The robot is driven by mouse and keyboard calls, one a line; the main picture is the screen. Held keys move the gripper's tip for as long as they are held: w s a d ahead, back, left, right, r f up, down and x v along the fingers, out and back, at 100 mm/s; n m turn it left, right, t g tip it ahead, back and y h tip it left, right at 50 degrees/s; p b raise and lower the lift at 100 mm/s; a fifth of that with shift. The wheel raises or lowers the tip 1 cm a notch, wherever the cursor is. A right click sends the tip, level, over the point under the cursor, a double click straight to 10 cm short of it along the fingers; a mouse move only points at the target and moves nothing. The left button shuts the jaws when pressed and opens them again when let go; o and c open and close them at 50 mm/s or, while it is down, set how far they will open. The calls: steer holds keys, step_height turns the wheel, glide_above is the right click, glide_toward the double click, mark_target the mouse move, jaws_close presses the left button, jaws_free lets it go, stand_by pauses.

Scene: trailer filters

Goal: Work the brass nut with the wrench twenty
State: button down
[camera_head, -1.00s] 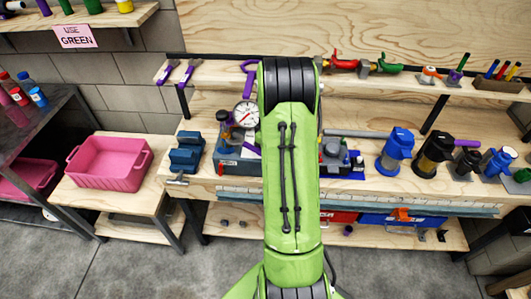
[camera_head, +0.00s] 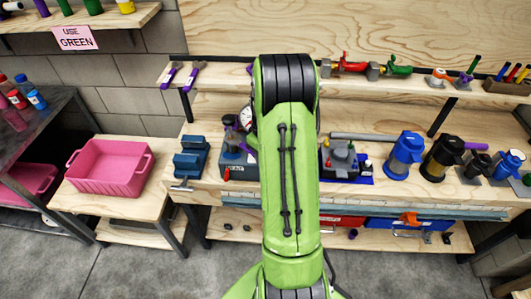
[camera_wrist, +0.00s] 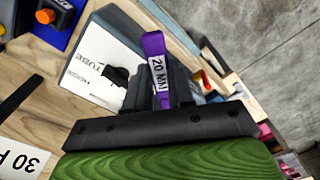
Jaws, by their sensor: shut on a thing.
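My gripper (camera_wrist: 160,98) is shut on a purple wrench (camera_wrist: 157,60) in the wrist view. The wrench's white label reads about 20 NM. Its lower end is hidden between the dark fingers. Two purple-handled tools (camera_head: 181,75) lie at the left end of the upper shelf in the head view. I cannot make out the brass nut in either view. A white box face marked TUBE (camera_wrist: 97,70) is beside the wrench in the wrist view.
The wooden bench (camera_head: 215,190) holds a blue vise (camera_head: 191,158), a grey block (camera_head: 237,168), a grey fixture on a blue plate (camera_head: 345,160) and a blue jug (camera_head: 404,149). A pressure gauge (camera_head: 246,117) is half hidden by my arm. A pink tub (camera_head: 108,168) stands left.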

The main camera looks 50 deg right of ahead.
steer(key=w+a+m+b, duration=0.1)
steer(key=w+a+m, duration=0.1)
steer(key=a+m, duration=0.4)
steer(key=shift+a+m, duration=0.3)
steer(key=shift+a, duration=0.65)
stand_by(0.6)
steer(key=shift+s+d, duration=0.2)
steer(key=shift+d, duration=0.15)
